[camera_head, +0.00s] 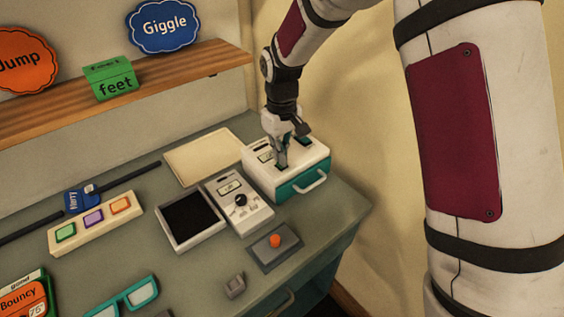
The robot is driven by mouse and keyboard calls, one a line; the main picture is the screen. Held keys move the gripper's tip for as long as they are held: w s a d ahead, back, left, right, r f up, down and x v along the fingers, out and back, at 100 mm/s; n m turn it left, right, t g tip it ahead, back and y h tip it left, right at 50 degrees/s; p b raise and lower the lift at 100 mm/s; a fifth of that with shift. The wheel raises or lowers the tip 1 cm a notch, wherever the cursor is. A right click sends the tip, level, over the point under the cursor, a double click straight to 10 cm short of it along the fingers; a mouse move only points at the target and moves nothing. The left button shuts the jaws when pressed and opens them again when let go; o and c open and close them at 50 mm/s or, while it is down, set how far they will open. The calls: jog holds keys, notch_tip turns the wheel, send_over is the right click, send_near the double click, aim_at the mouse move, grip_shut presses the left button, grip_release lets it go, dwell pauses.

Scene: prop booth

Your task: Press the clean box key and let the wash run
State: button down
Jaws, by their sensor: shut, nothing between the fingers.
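The clean box is most likely the white and teal box (313,178) at the back right of the counter. It has a white top with dark slots and a light handle on its teal front. My gripper (281,162) points down over the box's top, with its fingertips at or just above the top face. The fingers look closed and hold nothing. My gripper hides part of the top, so I cannot see a key there or tell whether the fingertips touch one.
Left of the box are a white dial unit (228,190), a black-topped tray (172,230) and a cream board (203,154). A grey plate with an orange button (275,241) lies in front. A three-button strip (64,241) sits left. A wall stands close behind and right.

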jog(key=shift+f, duration=0.4)
jog(key=shift+r, duration=0.1)
dwell(0.3)
notch_tip(320, 180, up, 8)
jog(key=p, duration=0.1)
jog(key=shift+p, duration=0.35)
dwell(0.5)
dwell(0.4)
jog(key=s+d+r+m+t, duration=0.3)
jog(key=s+d+r, duration=0.6)
jog(key=s+r, duration=0.5)
jog(key=s+d+r+m+t, duration=0.1)
jog(key=s+d+m, duration=0.1)
jog(key=s, duration=0.5)
jog(key=s+d+r+m+t, duration=0.1)
jog(key=s+d, duration=0.2)
jog(key=s, duration=0.4)
jog(key=shift+s+d+r+m+t, duration=0.3)
jog(key=shift+s+d+r+m, duration=0.05)
jog(key=shift+s+d+m, duration=0.05)
dwell(2.3)
